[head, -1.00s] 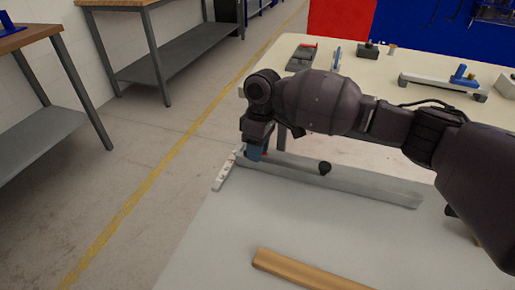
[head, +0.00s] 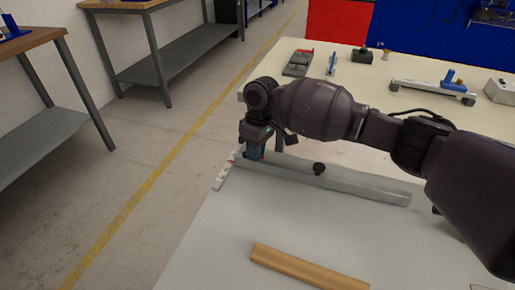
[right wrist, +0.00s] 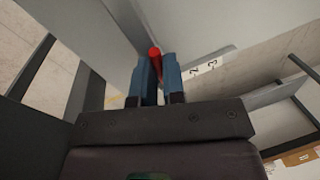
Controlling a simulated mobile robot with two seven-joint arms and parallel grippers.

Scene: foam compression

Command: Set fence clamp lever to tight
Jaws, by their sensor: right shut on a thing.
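The grey fence (head: 360,186) lies across the pale table, with a black knob (head: 319,168) on its side. Its left end meets a white strip with dark and red marks (head: 222,176). My right gripper (head: 254,153) reaches down over that end. In the right wrist view my right gripper (right wrist: 156,78) has its two blue fingers shut on the red clamp lever (right wrist: 155,58), whose tip shows between them. In the head view the lever is mostly hidden by the gripper, so its exact angle cannot be told. My left gripper is not in view.
A wooden strip (head: 308,268) lies on the table in front of the fence. A cream table (head: 375,80) behind holds several tools, among them a grey tool with a blue knob (head: 434,88). Open floor lies left of the table.

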